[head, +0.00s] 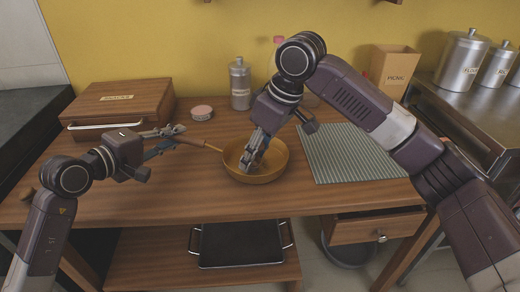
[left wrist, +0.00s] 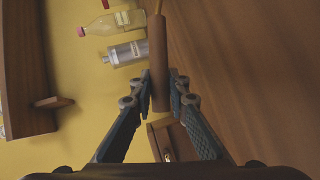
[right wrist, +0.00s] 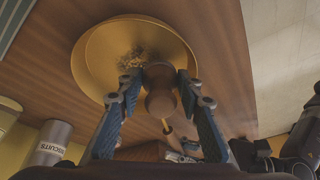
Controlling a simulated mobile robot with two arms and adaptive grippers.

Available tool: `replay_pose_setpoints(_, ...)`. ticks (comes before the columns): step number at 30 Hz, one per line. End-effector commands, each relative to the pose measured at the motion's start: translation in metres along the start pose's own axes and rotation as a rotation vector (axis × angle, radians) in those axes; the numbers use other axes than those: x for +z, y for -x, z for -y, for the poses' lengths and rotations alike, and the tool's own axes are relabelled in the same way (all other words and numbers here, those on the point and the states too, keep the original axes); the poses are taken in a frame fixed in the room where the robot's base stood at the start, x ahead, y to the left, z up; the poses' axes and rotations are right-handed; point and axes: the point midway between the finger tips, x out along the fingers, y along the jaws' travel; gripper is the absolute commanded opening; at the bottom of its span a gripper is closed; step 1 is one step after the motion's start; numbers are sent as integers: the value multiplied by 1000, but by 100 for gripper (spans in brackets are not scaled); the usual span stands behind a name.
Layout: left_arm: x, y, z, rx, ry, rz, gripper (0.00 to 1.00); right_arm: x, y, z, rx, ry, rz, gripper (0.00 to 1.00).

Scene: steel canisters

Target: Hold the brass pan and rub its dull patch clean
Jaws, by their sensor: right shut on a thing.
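The brass pan (head: 274,177) stands on the wooden table; its round bowl also fills much of the right wrist view (right wrist: 92,58). Its wooden handle (head: 196,142) points left toward my left gripper (head: 176,136). In the left wrist view the handle (left wrist: 158,60) runs between the fingertips of my left gripper (left wrist: 162,92); the jaws look slightly apart around it. My right gripper (head: 252,158) is down inside the pan, shut on a round wooden knob (right wrist: 160,98). A speckled dull patch (right wrist: 130,58) shows beside the knob; what is under the knob is hidden.
A ribbed grey mat (head: 350,153) lies right of the pan. A wooden box (head: 122,104), a round tin (head: 202,112) and a steel bottle (head: 240,84) stand behind. A drawer (head: 375,227) is open at front right. The table front before the pan is clear.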

Motion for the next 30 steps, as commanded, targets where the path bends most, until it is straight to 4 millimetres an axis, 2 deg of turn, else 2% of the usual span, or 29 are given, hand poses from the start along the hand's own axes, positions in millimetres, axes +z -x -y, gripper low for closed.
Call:
replay_pose_setpoints(3,0,0,0,-1,0,0,12,-1,0,6,0,1,-1,9)
replay_pose_setpoints(11,0,0,0,-1,0,0,12,-8,-4,8,-2,1,-1,9)
replay_pose_setpoints(24,0,0,0,-1,0,1,12,-6,-2,-25,0,-2,-1,9)
replay_pose_setpoints(30,0,0,0,-1,0,1,12,-5,-2,-33,0,1,-1,9)
